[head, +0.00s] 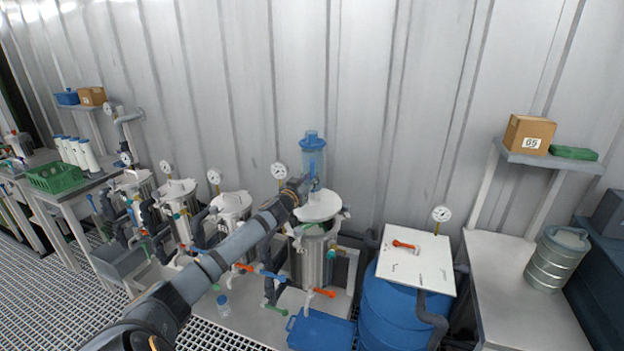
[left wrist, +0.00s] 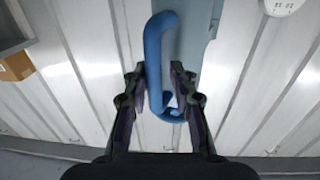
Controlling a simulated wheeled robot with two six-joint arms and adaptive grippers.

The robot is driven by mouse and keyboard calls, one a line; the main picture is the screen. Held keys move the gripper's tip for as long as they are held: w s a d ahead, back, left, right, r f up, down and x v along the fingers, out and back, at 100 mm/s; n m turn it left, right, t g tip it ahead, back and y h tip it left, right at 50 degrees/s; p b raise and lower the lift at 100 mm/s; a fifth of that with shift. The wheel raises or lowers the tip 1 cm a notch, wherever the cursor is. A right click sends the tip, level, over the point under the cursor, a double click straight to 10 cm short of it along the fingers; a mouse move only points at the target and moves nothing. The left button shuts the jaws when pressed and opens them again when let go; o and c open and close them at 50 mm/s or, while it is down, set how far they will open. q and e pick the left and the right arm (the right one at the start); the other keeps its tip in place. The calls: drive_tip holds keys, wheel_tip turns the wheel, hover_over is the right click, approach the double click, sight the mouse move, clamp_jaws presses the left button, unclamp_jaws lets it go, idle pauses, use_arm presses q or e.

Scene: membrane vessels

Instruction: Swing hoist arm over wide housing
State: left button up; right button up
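A wide steel housing (head: 313,258) with a round white lid (head: 320,206) stands at the middle of the row in the head view. My left gripper (head: 304,187) is at the lid's upper left, by a blue handle (head: 313,172). In the left wrist view the blue bent handle (left wrist: 154,60) runs between the two fingers of my left gripper (left wrist: 158,68). The fingers are apart, with a gap on the right side of the bar. A grey-blue flat part (left wrist: 190,40) lies behind the handle. I cannot clearly make out the hoist arm. My right gripper is not visible.
Narrower steel housings (head: 232,213) with gauges stand to the left. A blue drum (head: 388,305) with a white board (head: 416,262) stands to the right. A blue bin (head: 320,331) is in front, and a steel can (head: 556,262) is far right.

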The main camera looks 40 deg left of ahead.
use_arm(q)
drive_tip(key=shift+w+r, duration=0.15)
drive_tip(key=shift+r, duration=0.05)
